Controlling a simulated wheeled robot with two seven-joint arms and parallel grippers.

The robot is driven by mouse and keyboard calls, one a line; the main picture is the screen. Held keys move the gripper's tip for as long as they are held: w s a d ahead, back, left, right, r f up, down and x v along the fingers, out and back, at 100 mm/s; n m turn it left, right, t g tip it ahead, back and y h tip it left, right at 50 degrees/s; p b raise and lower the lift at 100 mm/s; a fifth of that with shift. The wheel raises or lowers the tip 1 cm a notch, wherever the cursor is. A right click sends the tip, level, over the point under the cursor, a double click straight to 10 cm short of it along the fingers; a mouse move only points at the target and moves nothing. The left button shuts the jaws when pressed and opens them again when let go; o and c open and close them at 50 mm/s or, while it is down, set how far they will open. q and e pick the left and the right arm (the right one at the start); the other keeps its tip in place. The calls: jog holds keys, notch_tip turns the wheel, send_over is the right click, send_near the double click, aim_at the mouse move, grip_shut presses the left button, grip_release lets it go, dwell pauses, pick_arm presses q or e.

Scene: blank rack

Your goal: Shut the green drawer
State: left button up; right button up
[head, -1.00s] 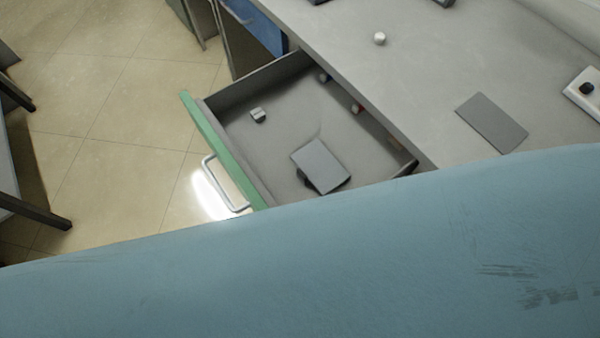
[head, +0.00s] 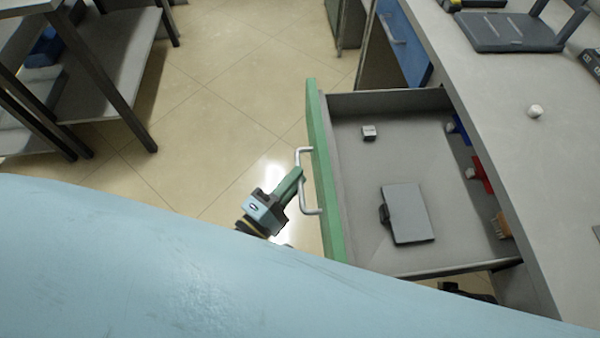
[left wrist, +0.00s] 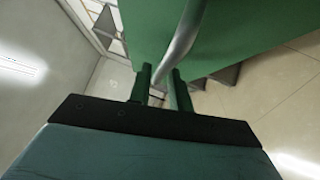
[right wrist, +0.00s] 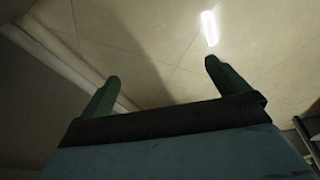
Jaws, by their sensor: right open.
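The green drawer (head: 325,180) stands pulled out from the grey desk, its grey inside open to view. Its front carries a pale metal handle (head: 304,182), which also shows in the left wrist view (left wrist: 183,40). My left gripper (head: 297,178) is at the handle, on the outer side of the drawer front. In the left wrist view its fingers (left wrist: 160,88) are close together with the handle bar between them, shut on it. My right gripper (right wrist: 160,82) is open, with nothing between its fingers in the right wrist view.
The drawer holds a grey flat object (head: 408,213), a small cube (head: 369,132) and several small items along its right side. A blue drawer front (head: 403,42) is farther back. The desk top (head: 500,120) lies right; shelving (head: 110,70) stands left across open floor.

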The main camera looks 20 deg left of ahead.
pick_arm(q)
jog(key=shift+x, duration=1)
pick_arm(e)
jog(key=shift+w+a+r, duration=0.15)
jog(key=shift+a+r, duration=0.05)
jog(key=shift+r, duration=0.2)
pick_arm(q)
grip_shut()
jog(key=shift+w+d, duration=0.1)
jog(key=shift+d, duration=0.05)
pick_arm(e)
jog(key=shift+s, duration=0.25)
